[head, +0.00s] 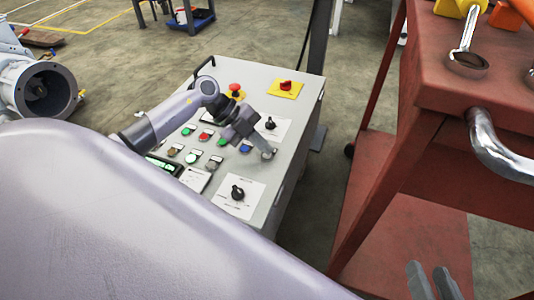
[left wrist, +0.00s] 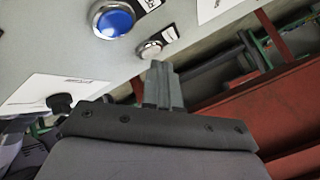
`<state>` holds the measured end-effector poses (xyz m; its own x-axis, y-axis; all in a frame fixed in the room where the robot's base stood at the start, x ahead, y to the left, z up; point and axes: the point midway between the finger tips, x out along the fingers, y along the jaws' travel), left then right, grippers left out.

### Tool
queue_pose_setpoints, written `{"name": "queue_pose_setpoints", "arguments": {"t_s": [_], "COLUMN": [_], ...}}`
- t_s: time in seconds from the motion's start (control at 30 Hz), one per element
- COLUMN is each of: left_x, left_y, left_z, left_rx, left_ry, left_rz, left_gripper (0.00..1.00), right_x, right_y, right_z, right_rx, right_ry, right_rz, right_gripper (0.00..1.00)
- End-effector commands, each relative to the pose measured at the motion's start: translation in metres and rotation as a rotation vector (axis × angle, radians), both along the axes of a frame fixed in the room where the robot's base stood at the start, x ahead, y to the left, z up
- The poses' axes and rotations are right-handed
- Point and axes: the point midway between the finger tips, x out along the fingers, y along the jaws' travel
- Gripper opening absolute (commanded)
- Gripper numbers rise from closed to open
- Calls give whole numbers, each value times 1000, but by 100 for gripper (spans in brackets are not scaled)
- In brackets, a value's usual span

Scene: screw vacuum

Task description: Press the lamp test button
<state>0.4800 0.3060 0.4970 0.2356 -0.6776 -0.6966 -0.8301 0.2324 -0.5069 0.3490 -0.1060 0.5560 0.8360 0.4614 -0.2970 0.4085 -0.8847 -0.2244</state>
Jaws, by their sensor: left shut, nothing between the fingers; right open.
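The control panel (head: 270,100) is a light grey sloped box with rows of coloured buttons. A round blue button (left wrist: 113,20) with a silver rim shows at the top of the left wrist view, and it also shows in the head view (head: 246,147). A smaller whitish button (left wrist: 150,48) sits below it, near the panel edge. Labels are too small to read, so I cannot tell which button is the lamp test. My left gripper (head: 268,153) is shut and empty over the panel's right side; its fingertips (left wrist: 158,66) appear just below the whitish button. My right gripper (head: 432,278) is open and empty at bottom right.
Black rotary switches (head: 238,192) on white plates sit near the left gripper. A red emergency stop (head: 235,88) and a red knob on a yellow plate (head: 285,88) are at the back. A red tool cart (head: 400,190) stands right of the panel, with a narrow floor gap between.

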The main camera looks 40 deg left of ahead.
Motion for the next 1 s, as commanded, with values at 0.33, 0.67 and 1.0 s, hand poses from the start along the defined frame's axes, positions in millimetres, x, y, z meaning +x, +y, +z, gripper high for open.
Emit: {"name": "queue_pose_setpoints", "arguments": {"t_s": [0.33,0.67,1.0], "left_x": [0,0,0], "left_y": [0,0,0], "left_z": [-2,-6,-9], "left_rx": [0,1,1], "left_ry": [0,-1,0], "left_rz": [0,0,1], "left_gripper": [0,0,0], "right_x": [0,0,0], "right_y": [0,0,0], "right_z": [0,-1,-1], "right_rx": [0,0,0], "right_ry": [0,-1,-1], "right_rz": [0,0,0], "right_gripper": [43,43,43]}}
